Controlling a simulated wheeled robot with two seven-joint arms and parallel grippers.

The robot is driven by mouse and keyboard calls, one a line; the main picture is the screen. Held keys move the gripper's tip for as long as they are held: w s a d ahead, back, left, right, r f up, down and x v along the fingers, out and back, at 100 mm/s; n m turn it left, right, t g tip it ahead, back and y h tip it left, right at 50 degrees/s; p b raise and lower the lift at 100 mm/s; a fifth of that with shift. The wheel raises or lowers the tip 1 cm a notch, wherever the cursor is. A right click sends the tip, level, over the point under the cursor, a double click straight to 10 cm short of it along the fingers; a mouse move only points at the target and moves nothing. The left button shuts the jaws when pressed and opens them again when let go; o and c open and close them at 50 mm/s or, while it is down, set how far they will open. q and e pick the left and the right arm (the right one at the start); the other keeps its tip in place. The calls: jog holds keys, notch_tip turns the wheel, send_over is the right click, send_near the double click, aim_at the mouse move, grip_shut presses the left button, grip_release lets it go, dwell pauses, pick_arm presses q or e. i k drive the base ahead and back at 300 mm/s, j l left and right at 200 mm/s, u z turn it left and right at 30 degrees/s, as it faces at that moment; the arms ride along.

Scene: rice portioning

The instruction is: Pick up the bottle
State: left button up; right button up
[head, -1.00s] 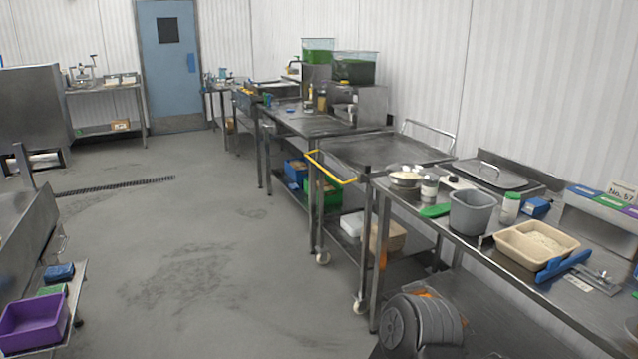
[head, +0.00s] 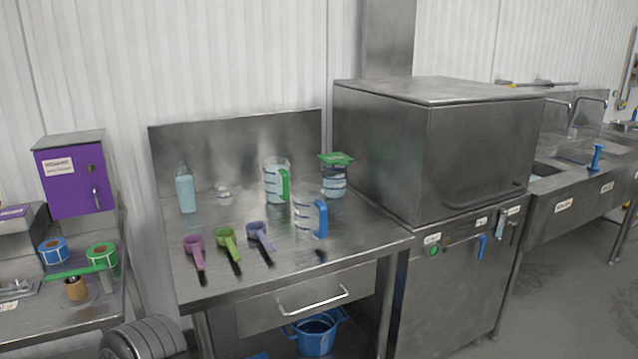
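The bottle (head: 185,190) stands upright at the back left of the steel table (head: 290,262). It looks pale blue with a narrow clear top. A small clear cup (head: 224,194) stands to its right. Neither of my grippers is in the head view, so nothing is seen near the bottle.
Measuring jugs with green (head: 275,180) and blue (head: 308,215) handles and a green-lidded container (head: 334,176) stand right of the bottle. Pink (head: 194,250), green (head: 228,241) and purple (head: 260,236) scoops lie in front. A steel machine (head: 430,150) stands right; a purple box (head: 75,178) hangs left.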

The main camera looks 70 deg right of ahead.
aim_at(183, 177)
jog(key=z, duration=2.3)
